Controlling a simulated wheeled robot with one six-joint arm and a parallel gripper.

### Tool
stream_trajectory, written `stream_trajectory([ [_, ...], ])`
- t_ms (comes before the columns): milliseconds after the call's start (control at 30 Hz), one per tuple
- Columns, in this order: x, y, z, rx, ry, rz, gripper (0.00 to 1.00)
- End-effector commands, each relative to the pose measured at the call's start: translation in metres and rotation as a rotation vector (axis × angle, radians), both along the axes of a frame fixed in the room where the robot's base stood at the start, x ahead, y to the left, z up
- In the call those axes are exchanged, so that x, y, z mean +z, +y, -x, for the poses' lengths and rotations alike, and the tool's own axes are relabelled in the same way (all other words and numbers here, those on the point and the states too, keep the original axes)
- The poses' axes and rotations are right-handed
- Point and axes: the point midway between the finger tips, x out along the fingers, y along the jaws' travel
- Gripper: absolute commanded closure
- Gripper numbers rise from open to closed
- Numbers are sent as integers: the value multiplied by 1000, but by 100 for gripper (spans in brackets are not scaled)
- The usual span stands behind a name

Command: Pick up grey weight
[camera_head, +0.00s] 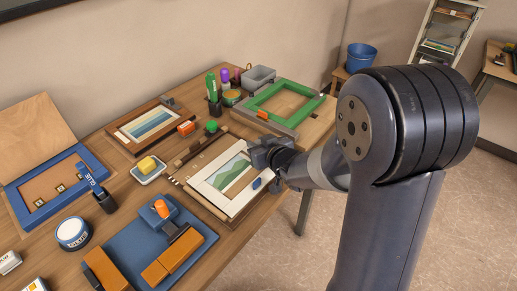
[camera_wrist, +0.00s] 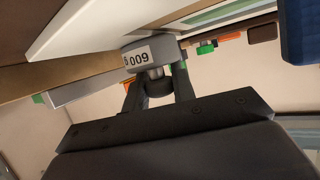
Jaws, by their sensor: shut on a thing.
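My gripper (camera_wrist: 157,88) is shut on the short round knob of this weight. In the head view my gripper (camera_head: 268,156) is at the right edge of the white picture frame (camera_head: 232,207) with the green landscape. The weight is hard to tell from my dark gripper there. I cannot tell whether the weight touches the frame or is lifted clear.
A green frame (camera_head: 312,106) lies behind my gripper, with a grey bin (camera_head: 258,78) and a cup of markers (camera_head: 214,104) near it. A small blue object (camera_head: 256,183) lies on the white frame. A blue mat (camera_head: 122,246) with orange blocks is at the front. Open floor lies right.

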Motion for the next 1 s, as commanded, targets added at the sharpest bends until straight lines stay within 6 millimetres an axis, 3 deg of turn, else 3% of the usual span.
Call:
stream_trajectory([
  [100, -6, -1, 3, 0, 16, 8, 100],
  [233, 4, -1, 3, 0, 14, 6, 100],
  [500, 59, -1, 1, -1, 3, 3, 100],
  [700, 90, 0, 1, 0, 3, 3, 100],
  [1000, 99, 0, 1, 0, 5, 2, 100],
])
